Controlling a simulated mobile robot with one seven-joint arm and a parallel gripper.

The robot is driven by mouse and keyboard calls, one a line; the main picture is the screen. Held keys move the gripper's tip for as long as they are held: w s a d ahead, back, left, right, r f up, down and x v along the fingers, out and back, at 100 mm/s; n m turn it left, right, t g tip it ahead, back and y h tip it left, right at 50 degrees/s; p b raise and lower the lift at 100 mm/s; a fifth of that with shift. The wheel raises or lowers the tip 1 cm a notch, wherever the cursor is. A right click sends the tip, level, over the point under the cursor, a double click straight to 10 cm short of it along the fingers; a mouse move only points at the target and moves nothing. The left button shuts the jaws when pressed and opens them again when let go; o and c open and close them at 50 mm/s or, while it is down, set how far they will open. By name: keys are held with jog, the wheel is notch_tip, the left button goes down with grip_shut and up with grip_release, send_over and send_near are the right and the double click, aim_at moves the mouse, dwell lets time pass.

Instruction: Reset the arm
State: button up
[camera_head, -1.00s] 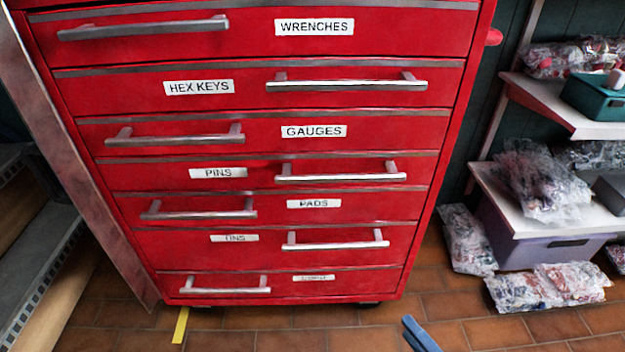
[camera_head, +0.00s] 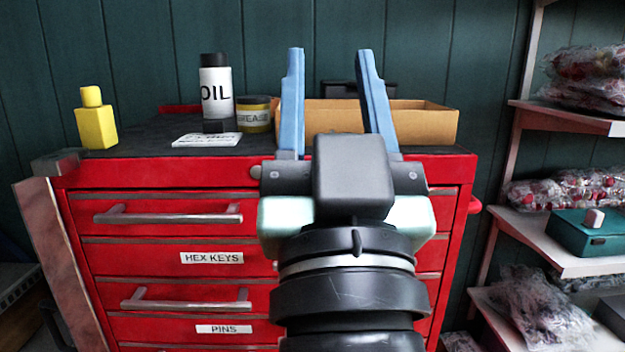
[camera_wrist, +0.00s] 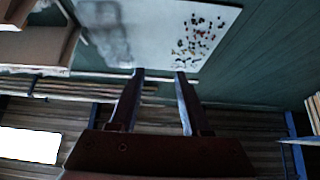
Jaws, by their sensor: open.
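My gripper (camera_head: 327,75) stands upright in front of the red tool cabinet (camera_head: 262,175) in the head view. Its two blue fingers are apart, with nothing between them. Its fingers also show in the wrist view (camera_wrist: 158,75), spread and empty, pointing toward a pale board with dark specks (camera_wrist: 165,30). My gripper and wrist hide part of the cabinet's right drawers. The drawers that show, such as those labelled HEX KEYS (camera_head: 211,258) and PINS (camera_head: 224,329), look shut.
On the cabinet top are a yellow bottle (camera_head: 96,122), an OIL bottle (camera_head: 216,95), a GREASE tin (camera_head: 255,114), a white card (camera_head: 207,139) and a cardboard box (camera_head: 430,121). Shelves with bagged goods (camera_head: 565,188) and a teal box (camera_head: 585,238) stand at the right.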

jog(key=s+a+r+t, duration=0.2)
jog(key=s+r, duration=0.4)
notch_tip(320, 180, up, 37)
jog(key=w+p, duration=0.1)
jog(key=p, duration=3.7)
jog(key=shift+w+d, duration=0.25)
jog(key=shift+d, duration=0.05)
